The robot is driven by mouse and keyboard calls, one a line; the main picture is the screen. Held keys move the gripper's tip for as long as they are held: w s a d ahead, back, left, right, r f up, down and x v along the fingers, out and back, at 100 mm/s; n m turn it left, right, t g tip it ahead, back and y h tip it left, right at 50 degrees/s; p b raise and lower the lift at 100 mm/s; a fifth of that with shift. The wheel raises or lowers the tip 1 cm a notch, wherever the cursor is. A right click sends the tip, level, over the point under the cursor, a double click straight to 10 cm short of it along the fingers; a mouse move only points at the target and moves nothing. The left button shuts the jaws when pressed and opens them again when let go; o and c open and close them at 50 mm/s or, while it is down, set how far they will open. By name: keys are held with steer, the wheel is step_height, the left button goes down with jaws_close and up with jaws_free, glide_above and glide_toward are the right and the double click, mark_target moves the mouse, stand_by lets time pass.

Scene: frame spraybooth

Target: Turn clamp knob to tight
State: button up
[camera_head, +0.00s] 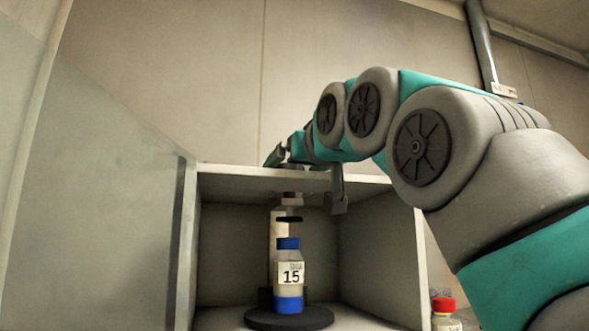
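My arm reaches in from the right over the top of an open-fronted grey booth (300,180). Its end, with my gripper (279,155), is at the booth's top edge, left of the arm's wheel-like joints. The fingers are small and partly hidden, so I cannot tell if they are open or shut. I cannot clearly make out a clamp knob. A grey bracket-like piece (338,193) hangs below the arm at the booth's front edge. A small dark part (289,219) shows below the booth's top, above the bottle; I cannot tell what it is.
A red-capped bottle (444,312) stands outside at right. A grey panel (100,200) borders the left.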

steer(key=c, duration=1.4)
steer(key=shift+o, duration=0.2)
steer(key=shift+f+h, duration=0.1)
steer(key=shift+h, duration=0.2)
steer(key=shift+a+m+t+h+b, duration=0.25)
steer(key=shift+m+t+h+b, duration=0.25)
steer(key=shift+m+h, duration=0.45)
steer(key=shift+a+m+h, duration=0.15)
steer(key=shift+m+h, duration=0.4)
steer(key=shift+h, duration=0.5)
steer(key=shift+s+a+m+h, duration=0.1)
steer(key=shift+m+h, duration=0.4)
steer(key=shift+h, duration=0.3)
